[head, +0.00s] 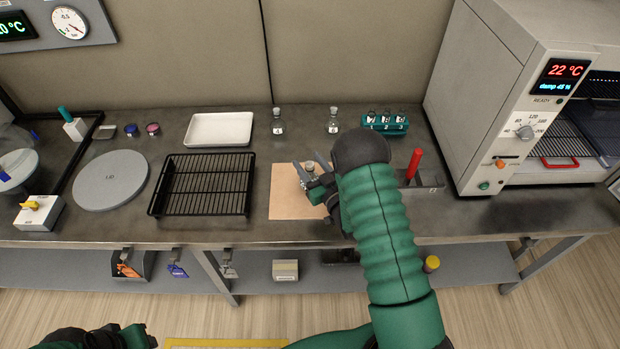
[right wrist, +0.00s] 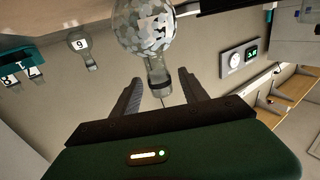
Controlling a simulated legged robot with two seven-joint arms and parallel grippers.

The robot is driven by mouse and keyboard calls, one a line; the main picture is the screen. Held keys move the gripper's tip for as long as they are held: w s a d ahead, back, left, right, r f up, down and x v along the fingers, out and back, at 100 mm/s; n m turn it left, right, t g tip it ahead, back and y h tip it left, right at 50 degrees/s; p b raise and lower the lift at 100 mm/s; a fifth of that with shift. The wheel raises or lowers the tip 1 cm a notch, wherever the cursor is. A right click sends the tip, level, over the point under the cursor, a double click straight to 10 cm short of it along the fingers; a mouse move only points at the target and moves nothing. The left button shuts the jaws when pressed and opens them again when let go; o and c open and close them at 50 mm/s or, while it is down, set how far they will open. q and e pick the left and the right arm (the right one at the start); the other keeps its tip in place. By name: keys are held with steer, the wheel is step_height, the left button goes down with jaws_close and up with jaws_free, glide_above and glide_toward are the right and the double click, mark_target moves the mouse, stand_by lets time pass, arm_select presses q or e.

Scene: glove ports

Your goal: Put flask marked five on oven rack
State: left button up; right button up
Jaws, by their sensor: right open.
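My right gripper (head: 308,177) is open over the tan mat (head: 285,205), with a small glass flask (head: 310,167) at its fingers. In the right wrist view this flask (right wrist: 147,30) appears inverted, its neck between the open fingers (right wrist: 160,88); its mark is not readable. Two more flasks, one at left (head: 278,124) and one at right (head: 333,122), stand at the back; their marks are too small to read. A black wire rack (head: 205,185) lies empty on the bench. The oven (head: 500,90) has a wire shelf (head: 560,137) inside. My left gripper (head: 115,338) is partly visible at the bottom left.
A teal holder (head: 385,122) with several flasks stands at the back. A white tray (head: 220,129), a grey lid (head: 110,181) and a red-handled tool (head: 414,165) are on the bench. The bench in front of the oven is mostly clear.

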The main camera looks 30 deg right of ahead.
steer(key=shift+w, duration=1.25)
steer(key=shift+s, duration=0.1)
jaws_close()
